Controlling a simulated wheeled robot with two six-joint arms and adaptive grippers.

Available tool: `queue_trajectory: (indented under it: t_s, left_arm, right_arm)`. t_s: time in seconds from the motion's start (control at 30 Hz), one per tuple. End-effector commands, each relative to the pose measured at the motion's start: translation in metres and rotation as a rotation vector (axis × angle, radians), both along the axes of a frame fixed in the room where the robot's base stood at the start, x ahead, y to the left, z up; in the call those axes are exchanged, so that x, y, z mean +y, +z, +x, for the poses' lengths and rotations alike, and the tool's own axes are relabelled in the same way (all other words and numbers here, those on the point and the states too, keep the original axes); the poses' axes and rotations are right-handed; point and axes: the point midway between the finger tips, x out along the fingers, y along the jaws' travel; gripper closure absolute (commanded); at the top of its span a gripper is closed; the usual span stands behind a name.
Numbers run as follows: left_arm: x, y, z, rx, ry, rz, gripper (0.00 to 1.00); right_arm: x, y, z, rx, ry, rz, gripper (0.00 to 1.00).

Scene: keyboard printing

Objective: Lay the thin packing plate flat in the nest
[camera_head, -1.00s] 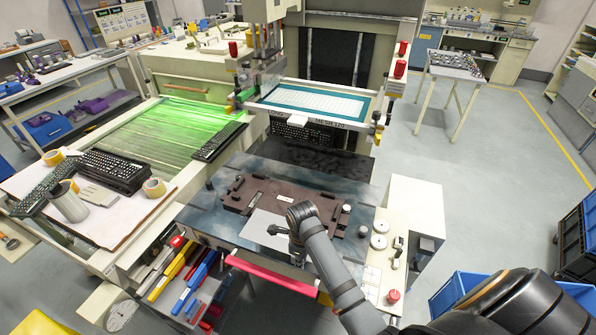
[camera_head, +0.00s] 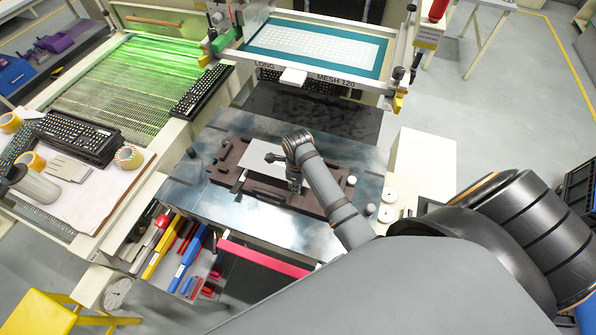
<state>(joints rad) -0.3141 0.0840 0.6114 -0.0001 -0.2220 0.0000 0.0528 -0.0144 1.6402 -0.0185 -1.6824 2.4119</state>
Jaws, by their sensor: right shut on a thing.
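The thin packing plate (camera_head: 259,157) is a light grey flat sheet. It lies over the back middle part of the brown nest (camera_head: 301,205) on the printing machine's table. I cannot tell whether it rests on the nest floor or is held slightly above it. My right gripper (camera_head: 284,168) is shut on the plate at its right side; my own wrist hides that edge and part of the nest. My left gripper is not in view.
The screen frame (camera_head: 374,75) hangs behind the nest, with a keyboard (camera_head: 318,84) below it. Dark blocks and round knobs (camera_head: 388,194) stand around the nest. A side table at the left holds keyboards (camera_head: 75,137) and tape rolls (camera_head: 129,157). The machine table's front left is clear.

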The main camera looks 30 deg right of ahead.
Motion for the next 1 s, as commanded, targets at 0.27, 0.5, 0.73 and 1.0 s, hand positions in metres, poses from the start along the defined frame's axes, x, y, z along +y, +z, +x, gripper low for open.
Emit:
queue_trajectory:
  t_s: [0.27, 0.5, 0.73, 1.0]
  left_arm:
    - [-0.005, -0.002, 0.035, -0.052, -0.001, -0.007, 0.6]
    - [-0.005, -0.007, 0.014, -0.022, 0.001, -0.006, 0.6]
    - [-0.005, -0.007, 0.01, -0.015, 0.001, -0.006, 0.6]
    - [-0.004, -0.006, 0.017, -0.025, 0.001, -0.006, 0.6]
  right_arm:
    - [0.0, -0.031, 0.0, 0.001, 0.0, 0.001, 1.0]
    - [0.0, -0.043, 0.0, -0.001, 0.0, 0.0, 1.0]
    - [0.0, -0.044, 0.0, -0.001, 0.0, 0.0, 1.0]
    - [0.0, -0.044, 0.0, -0.001, 0.0, 0.0, 1.0]
